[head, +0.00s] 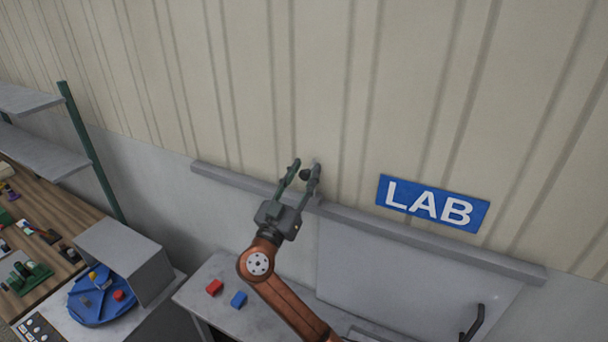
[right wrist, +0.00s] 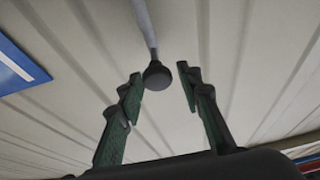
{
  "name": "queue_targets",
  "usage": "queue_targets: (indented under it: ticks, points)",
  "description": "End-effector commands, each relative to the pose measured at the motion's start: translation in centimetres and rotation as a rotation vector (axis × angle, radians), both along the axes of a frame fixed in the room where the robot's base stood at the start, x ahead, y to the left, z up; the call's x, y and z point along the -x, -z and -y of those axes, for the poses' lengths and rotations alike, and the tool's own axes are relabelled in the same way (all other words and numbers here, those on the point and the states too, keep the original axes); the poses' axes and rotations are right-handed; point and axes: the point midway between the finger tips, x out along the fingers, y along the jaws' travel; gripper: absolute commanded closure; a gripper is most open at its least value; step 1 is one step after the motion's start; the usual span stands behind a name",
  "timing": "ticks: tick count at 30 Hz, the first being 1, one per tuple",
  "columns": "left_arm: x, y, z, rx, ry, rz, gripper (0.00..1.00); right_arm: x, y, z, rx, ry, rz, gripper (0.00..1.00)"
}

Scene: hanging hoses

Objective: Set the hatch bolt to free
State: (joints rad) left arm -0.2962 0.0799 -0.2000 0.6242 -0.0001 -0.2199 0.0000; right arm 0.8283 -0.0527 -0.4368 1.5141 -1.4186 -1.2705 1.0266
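My right gripper (head: 304,166) reaches up to the wall with its green fingers spread apart. In the right wrist view the gripper (right wrist: 160,80) is open, and a dark round knob (right wrist: 157,76) on a grey rod (right wrist: 146,25) shows between the fingertips, with a gap visible on each side. The knob (head: 305,174) also shows between the fingers in the head view. I cannot tell whether this is the hatch bolt or how it is set. A pale grey panel (head: 400,275) with a black handle (head: 473,322) is at the lower right. My left gripper is not in view.
A blue LAB sign (head: 432,203) is on the ribbed wall, right of the gripper. A grey ledge (head: 440,240) runs along the wall.

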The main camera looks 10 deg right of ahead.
Motion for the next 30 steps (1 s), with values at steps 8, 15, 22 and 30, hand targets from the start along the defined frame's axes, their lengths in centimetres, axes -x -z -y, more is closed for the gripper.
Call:
queue_targets:
  ticks: [8, 15, 22, 30]
  points:
    - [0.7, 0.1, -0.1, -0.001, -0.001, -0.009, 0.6, 0.0, 0.2, 0.0, -0.001, 0.001, -0.003, 0.62]
    - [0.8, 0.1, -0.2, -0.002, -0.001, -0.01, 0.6, 1.3, 1.1, -1.0, -0.002, -0.001, -0.006, 0.62]
    - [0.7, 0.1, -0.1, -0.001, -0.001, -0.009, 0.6, 4.8, 2.9, -3.6, -0.003, -0.001, -0.006, 0.62]
    - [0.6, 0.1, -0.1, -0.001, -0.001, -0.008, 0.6, 8.1, 4.5, -6.0, -0.002, -0.001, -0.005, 0.62]
